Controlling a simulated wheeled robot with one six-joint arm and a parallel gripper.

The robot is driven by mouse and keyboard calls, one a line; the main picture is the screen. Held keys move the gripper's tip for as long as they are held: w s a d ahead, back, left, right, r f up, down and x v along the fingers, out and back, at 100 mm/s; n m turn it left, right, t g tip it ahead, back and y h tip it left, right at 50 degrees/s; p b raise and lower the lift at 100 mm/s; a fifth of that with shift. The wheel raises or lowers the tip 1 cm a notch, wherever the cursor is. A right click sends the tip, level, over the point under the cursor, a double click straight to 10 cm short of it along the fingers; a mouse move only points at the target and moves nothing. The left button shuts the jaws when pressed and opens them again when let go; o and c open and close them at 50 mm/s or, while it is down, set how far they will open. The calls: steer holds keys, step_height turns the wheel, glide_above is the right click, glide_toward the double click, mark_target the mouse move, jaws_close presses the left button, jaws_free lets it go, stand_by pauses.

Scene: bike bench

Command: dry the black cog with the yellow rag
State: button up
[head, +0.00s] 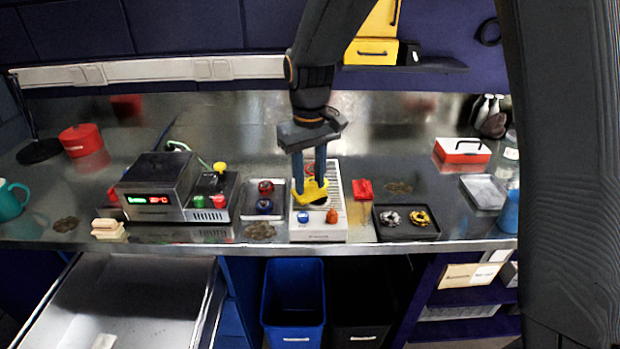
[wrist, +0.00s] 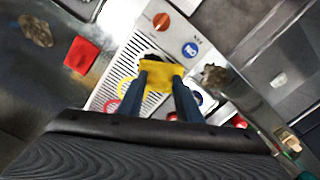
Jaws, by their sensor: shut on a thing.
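The yellow rag (head: 312,191) is held between the two blue fingers of my gripper (head: 309,180), over the white slatted rack (head: 330,232). In the wrist view the rag (wrist: 161,78) is bunched between the fingertips (wrist: 160,76). A black piece, which looks like the black cog (wrist: 151,57), shows just past the rag's edge, low on the rack. Most of it is hidden by the rag. I cannot tell whether the rag presses on it or is just above it.
A red cloth (head: 362,189) and a black tray (head: 406,236) with silver and gold cogs lie right of the rack. A tray (head: 250,203) with red and blue pieces and a boxy device (head: 160,180) stand left. Blue and black bins (head: 293,300) are below the bench edge.

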mark_target(326, 191)
steer(key=shift+d, duration=0.1)
steer(key=shift+s+d+p, duration=0.1)
steer(key=shift+d+p, duration=0.45)
steer(key=shift+d, duration=1.4)
steer(key=shift+a, duration=0.15)
steer(key=shift+a+p, duration=0.45)
steer(key=shift+a, duration=1.5)
steer(key=shift+d, duration=0.15)
steer(key=shift+d+p, duration=0.5)
steer(key=shift+d, duration=1.45)
